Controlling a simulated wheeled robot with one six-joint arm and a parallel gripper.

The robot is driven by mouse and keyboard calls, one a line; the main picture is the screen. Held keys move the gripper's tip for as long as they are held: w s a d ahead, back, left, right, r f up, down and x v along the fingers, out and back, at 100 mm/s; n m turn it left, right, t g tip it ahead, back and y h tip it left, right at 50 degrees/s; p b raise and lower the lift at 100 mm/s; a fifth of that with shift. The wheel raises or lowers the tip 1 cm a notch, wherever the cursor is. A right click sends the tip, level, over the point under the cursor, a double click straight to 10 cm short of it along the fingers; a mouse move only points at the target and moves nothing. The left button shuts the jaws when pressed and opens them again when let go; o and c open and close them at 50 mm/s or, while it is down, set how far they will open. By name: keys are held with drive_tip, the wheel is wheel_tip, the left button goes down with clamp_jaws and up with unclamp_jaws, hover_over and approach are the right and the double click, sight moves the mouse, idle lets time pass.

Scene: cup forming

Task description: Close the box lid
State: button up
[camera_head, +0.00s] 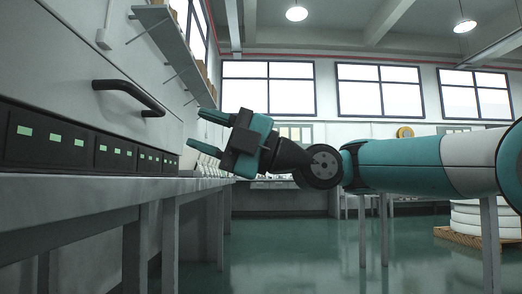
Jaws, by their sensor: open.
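A large pale grey box-like housing (150,60) fills the left side in the head view, with a black bar handle (130,97) on its face. This panel looks like the box lid, but its hinge and edges are cut off, so I cannot tell how far open it is. My gripper (205,132) is open and empty, with teal fingers pointing left. It appears to the right of the handle and apart from it, slightly above the bench top level.
A black strip with several green lights (60,137) runs under the panel, above a grey bench (100,188) with legs. White items (205,148) stand farther along the bench. Open green floor lies at centre. A pallet with white stacked rolls (470,222) stands right.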

drive_tip(key=b+v, duration=0.7)
drive_tip(key=v, duration=0.2)
drive_tip(key=shift+b, duration=0.35)
drive_tip(key=shift+d+f, duration=0.1)
drive_tip(key=shift+d, duration=0.05)
